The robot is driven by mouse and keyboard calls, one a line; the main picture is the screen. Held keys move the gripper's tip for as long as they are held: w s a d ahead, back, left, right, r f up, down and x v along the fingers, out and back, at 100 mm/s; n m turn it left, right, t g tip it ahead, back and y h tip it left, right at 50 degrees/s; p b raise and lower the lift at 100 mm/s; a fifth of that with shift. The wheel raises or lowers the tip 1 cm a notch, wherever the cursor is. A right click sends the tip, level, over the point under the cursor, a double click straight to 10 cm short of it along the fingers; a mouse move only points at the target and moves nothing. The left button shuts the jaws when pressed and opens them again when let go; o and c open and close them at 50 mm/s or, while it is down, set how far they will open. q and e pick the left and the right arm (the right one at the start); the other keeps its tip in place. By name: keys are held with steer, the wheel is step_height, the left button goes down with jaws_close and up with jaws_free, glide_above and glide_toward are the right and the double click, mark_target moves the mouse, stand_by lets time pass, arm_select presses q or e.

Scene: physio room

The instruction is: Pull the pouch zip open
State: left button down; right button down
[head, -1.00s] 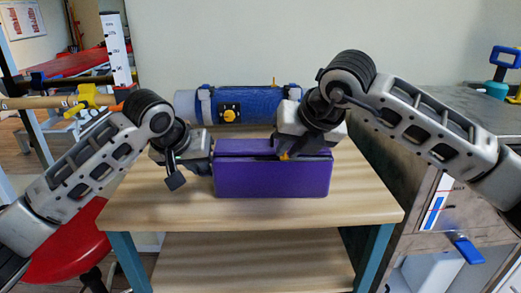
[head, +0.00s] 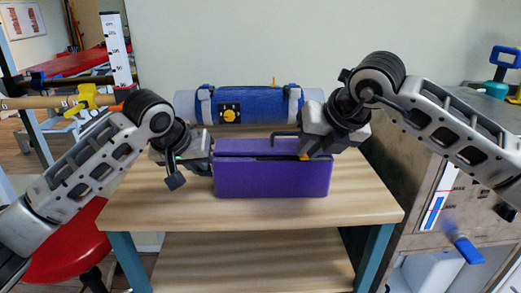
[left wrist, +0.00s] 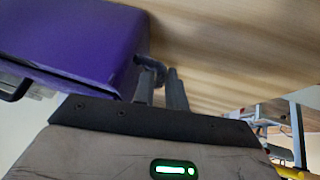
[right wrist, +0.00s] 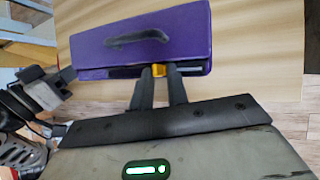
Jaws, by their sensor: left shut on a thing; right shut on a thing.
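The purple pouch (head: 272,180) stands on the wooden table, with a dark handle (right wrist: 137,39) on its top. A dark slit (head: 255,157) runs along its upper front edge, left of my right gripper. My right gripper (head: 305,154) is shut on the orange zip pull (right wrist: 160,69), near the pouch's right end. My left gripper (head: 209,167) is at the pouch's left end. In the left wrist view its fingers (left wrist: 162,88) are shut on a dark tab (left wrist: 148,63) there. The inside of the pouch is hidden.
The table's front (head: 250,212) is clear. A red stool (head: 68,245) stands at left and a metal cabinet (head: 420,165) at right.

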arm_select(q)
steer(key=shift+f, duration=0.25)
arm_select(e)
steer(key=shift+d, duration=1.9)
steer(key=c, duration=1.4)
jaws_free()
steer(key=shift+o, duration=0.2)
step_height(320, 180, up, 8)
arm_select(q)
steer(key=c, duration=1.5)
jaws_free()
steer(key=shift+r, duration=0.1)
steer(key=shift+r, duration=0.15)
